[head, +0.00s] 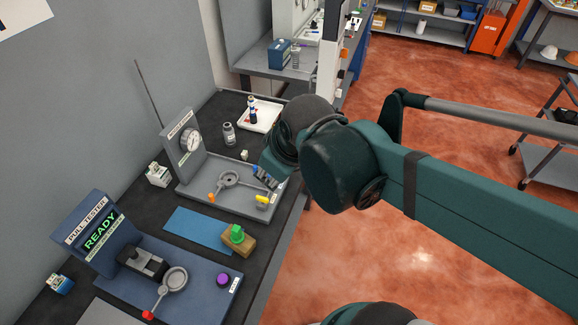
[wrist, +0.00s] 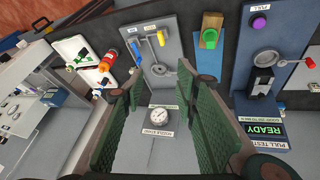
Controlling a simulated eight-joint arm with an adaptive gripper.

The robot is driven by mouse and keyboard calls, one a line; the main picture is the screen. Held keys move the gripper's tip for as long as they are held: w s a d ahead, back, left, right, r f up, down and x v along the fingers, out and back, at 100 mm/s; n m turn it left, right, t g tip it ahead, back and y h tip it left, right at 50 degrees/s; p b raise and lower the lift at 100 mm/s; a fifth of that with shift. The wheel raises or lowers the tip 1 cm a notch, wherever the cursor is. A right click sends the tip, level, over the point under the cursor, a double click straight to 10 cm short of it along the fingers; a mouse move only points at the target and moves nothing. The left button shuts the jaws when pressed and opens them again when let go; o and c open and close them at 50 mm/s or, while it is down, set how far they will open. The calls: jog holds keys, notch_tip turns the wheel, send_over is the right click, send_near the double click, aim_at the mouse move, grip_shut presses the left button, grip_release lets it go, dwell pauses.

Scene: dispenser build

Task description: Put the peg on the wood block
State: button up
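No other thing is clearly a peg. My gripper (wrist: 158,84) is open and looks empty, its two green fingers wide apart. In the wrist view it points over the grey nozzle stand, with the block beyond it to the right. In the head view my arm mostly hides it.
The nozzle stand (head: 184,177) has a gauge, a ring, and orange and yellow parts. The blue pull tester (head: 196,284), reading READY, has a purple knob. A white tray (head: 268,112) with a dark bottle stands farther back.

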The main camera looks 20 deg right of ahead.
jog(key=d+r+m, duration=0.1)
jog(key=m, duration=0.1)
jog(key=s+d+m+t, duration=0.1)
jog(key=m, duration=0.1)
jog(key=s+d+r+m, duration=0.1)
jog(key=m, duration=0.1)
jog(key=shift+s+d+r+t, duration=0.1)
jog(key=shift+s+r+t, duration=0.05)
jog(key=shift+r+t, duration=0.15)
jog(key=shift+f, duration=0.15)
notch_tip(320, 180, down, 8)
jog(key=b, duration=0.8)
jog(key=shift+f+b, duration=0.2)
jog(key=shift+b, duration=0.15)
dwell(0.6)
